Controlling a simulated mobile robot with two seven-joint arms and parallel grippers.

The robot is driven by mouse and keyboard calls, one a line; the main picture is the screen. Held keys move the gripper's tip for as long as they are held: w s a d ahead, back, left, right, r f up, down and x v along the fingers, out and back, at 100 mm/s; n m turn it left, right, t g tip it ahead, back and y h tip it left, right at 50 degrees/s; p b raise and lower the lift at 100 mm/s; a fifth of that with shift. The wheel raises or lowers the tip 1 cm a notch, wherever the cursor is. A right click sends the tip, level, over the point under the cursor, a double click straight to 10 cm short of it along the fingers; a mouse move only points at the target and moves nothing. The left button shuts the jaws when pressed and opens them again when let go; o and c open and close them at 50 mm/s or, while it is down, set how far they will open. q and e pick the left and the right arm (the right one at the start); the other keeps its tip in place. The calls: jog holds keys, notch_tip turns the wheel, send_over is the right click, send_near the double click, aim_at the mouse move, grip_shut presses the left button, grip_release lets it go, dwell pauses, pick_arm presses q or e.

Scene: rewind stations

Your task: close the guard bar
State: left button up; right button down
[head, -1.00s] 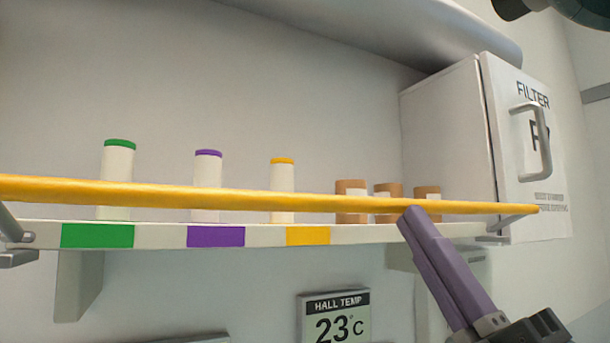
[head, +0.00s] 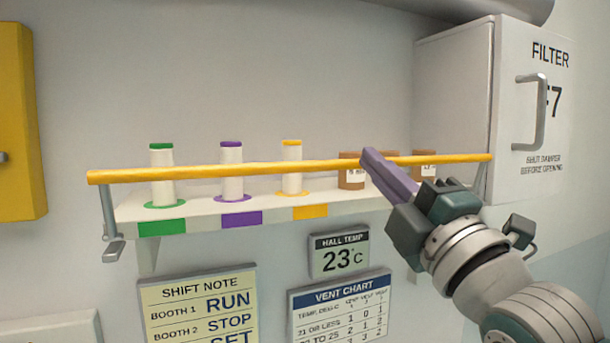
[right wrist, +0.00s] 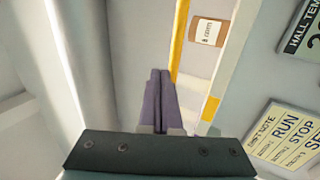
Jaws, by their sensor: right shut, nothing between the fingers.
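The guard bar (head: 225,172) is a long yellow rod on grey end arms, running level across the front of a white shelf (head: 190,214). It passes in front of the spools, above the shelf's front edge. My right gripper (head: 368,156) is shut and empty, its purple fingers at the bar right of its middle. The fingertips overlap the bar there; whether they touch it I cannot tell. In the right wrist view the shut fingers (right wrist: 160,85) lie just beside the yellow bar (right wrist: 180,42). My left gripper is not in view.
White spools with green (head: 161,175), purple (head: 231,171) and yellow (head: 291,168) tops stand behind the bar, with brown containers (head: 351,170) to their right. A filter cabinet (head: 530,120) bounds the right end. Signs hang below, including a temperature display (head: 339,256).

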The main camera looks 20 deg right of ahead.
jog(key=shift+b+x, duration=0.3)
jog(key=shift+x, duration=0.55)
jog(key=shift+w, duration=0.1)
